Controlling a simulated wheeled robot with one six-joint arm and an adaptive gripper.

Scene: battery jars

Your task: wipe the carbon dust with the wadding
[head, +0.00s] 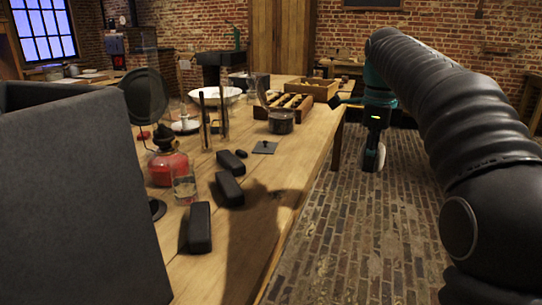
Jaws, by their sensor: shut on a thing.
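My gripper (375,142) hangs pointing down to the right of the table's long edge, over the brick floor. The wadding is apart from the table (290,185) in the picture. I cannot make out the carbon dust clearly.
A large dark panel (75,200) blocks the left. Bare wood runs along the right edge.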

